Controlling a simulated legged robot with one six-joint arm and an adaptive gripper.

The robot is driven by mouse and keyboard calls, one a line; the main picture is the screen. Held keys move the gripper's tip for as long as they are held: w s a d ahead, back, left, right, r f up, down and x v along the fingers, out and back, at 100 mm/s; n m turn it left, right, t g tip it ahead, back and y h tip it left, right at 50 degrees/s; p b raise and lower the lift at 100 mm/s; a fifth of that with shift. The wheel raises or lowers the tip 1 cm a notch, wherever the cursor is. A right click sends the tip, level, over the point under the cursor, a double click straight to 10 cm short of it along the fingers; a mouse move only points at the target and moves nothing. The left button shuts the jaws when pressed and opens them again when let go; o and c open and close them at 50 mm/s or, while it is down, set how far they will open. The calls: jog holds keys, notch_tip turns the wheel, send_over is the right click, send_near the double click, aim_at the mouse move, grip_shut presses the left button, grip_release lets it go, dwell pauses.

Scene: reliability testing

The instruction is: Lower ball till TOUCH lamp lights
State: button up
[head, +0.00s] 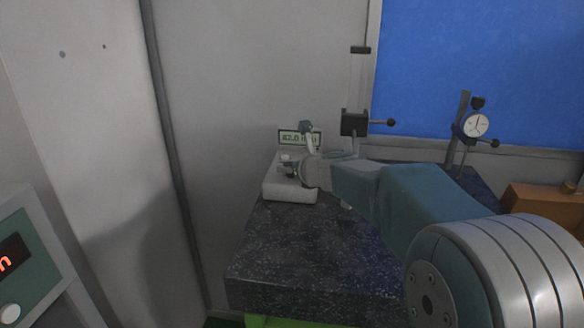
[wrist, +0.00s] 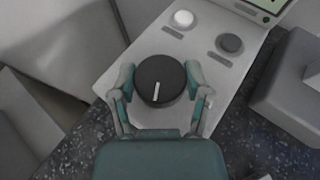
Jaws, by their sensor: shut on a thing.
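My gripper (wrist: 159,76) is shut on a round black knob (wrist: 160,82) with a white pointer line, one finger on each side. The knob sits on a pale control box (wrist: 122,62), also in the head view (head: 290,190). Beyond the knob are a white round part (wrist: 183,18) and a dark grey one (wrist: 229,43); their labels are too small to read. I cannot tell which is the TOUCH lamp. Behind the box a display (head: 297,138) reads about 82.0. A black carriage (head: 354,123) rides an upright column. I cannot make out the ball; my arm hides the area below the carriage.
The box stands on a dark speckled stone slab (head: 290,250). A dial gauge (head: 475,124) on a stand and an orange-brown box (head: 545,203) are at the right. A panel with red digits (head: 8,262) is at the lower left. The slab's front is clear.

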jog(key=shift+n+g+y, duration=0.9)
jog(key=shift+n+y, duration=0.5)
jog(key=o, duration=1.2)
jog(key=shift+c, duration=0.2)
jog(key=v, duration=1.1)
jog(key=shift+s+d, duration=0.25)
jog(key=shift+d, duration=0.1)
jog(key=shift+r, duration=0.1)
